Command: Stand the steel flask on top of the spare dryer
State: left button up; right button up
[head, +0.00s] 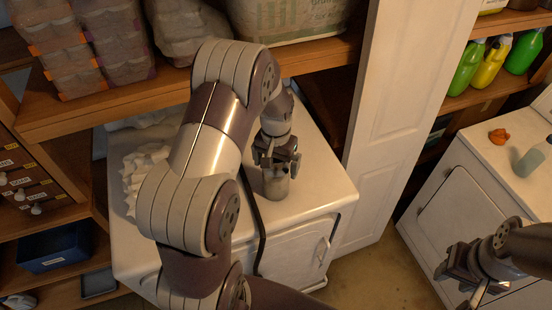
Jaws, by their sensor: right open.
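The steel flask (276,187) stands upright, or nearly so, at a white front-door appliance's top (318,185) in the middle of the head view. My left gripper (277,165) points down at the flask's upper end, and its fingers hide the flask's top. I cannot tell whether the fingers are closed on it. A second white appliance (490,192) stands at the right. The picture does not show which one is the spare dryer. My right gripper (462,285) is open and empty in front of the right appliance.
A crumpled white cloth-like heap (147,170) lies left on the middle appliance. An orange lump (498,136) and a pale bottle (532,160) are on the right appliance. A white panel door (385,125) stands between them. A wooden shelf (80,112) overhangs the back.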

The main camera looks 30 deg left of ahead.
pick_arm(q)
jog(key=shift+w+r+b, duration=0.1)
jog(key=shift+r+b, duration=0.25)
jog(key=shift+r, duration=0.15)
notch_tip(320, 180, up, 6)
jog(key=shift+w+r+b, duration=0.1)
jog(key=shift+r+b, duration=0.05)
jog(key=shift+b, duration=0.85)
jog(key=r, duration=0.1)
jog(key=r+p, duration=0.1)
jog(key=r, duration=0.2)
jog(key=shift+s+d+r, duration=0.1)
jog(key=shift+s+r, duration=0.15)
jog(key=shift+r, duration=0.05)
jog(key=s+d+f, duration=0.2)
jog(key=s+d, duration=0.2)
jog(key=s, duration=0.2)
jog(key=s+d+f+m+t, duration=0.1)
jog(key=s+d+f, duration=0.1)
jog(key=s+d, duration=0.2)
jog(key=s, duration=0.3)
jog(key=shift+d+f, duration=0.15)
